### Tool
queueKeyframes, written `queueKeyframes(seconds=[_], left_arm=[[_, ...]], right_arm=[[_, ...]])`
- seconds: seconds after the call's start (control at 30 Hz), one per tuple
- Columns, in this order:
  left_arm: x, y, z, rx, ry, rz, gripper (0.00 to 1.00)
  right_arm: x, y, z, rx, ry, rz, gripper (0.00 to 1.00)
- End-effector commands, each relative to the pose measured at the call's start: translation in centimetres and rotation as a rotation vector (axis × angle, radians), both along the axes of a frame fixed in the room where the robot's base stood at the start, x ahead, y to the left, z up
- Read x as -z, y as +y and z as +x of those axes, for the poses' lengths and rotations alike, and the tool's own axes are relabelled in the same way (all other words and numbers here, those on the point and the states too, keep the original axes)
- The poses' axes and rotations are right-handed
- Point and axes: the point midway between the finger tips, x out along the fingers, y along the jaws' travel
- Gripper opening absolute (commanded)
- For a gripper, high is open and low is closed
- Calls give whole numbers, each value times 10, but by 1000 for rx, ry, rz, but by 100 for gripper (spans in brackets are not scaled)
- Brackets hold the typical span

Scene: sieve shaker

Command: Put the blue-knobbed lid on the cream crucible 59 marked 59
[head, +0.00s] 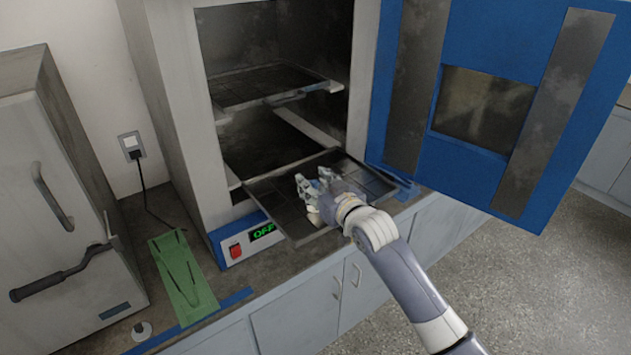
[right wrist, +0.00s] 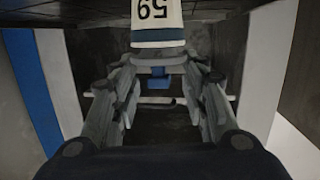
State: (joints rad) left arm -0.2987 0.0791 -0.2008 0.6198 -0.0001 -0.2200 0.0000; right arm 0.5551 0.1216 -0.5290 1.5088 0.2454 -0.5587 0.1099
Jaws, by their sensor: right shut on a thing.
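The cream crucible 59 (right wrist: 157,12) shows at the top of the right wrist view, its number upside down in the picture, with a dark band near its end. The grey lid (right wrist: 158,60) with the blue knob (right wrist: 158,80) lies between my right fingertips, right at the crucible's banded end. I cannot tell whether lid and crucible touch. My right gripper (right wrist: 160,72) is shut on the lid. In the head view my right gripper (head: 316,184) is over the pulled-out oven tray (head: 270,190) and largely hides crucible and lid. My left gripper is not in view.
The oven door (head: 475,100) stands wide open at right. An upper shelf (head: 265,85) is above the tray inside. A green mat (head: 185,280) with thin dark tools and a small pale round object (head: 141,330) lie on the counter. A grey cabinet (head: 50,190) stands at left.

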Motion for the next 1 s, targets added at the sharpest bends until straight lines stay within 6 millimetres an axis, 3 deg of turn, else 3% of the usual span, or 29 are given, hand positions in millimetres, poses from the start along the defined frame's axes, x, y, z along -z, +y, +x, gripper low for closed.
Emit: queueKeyframes(seconds=[0.4, 0.43, 0.5, 1.0], left_arm=[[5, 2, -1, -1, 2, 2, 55], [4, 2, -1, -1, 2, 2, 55], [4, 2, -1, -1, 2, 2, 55], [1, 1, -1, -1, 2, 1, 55]], right_arm=[[10, 0, 0, 0, 0, 0, 28], [9, 0, 0, 0, 0, 0, 48], [9, 0, 0, 0, 0, 0, 61], [-1, -1, -2, 0, 1, 0, 61]])
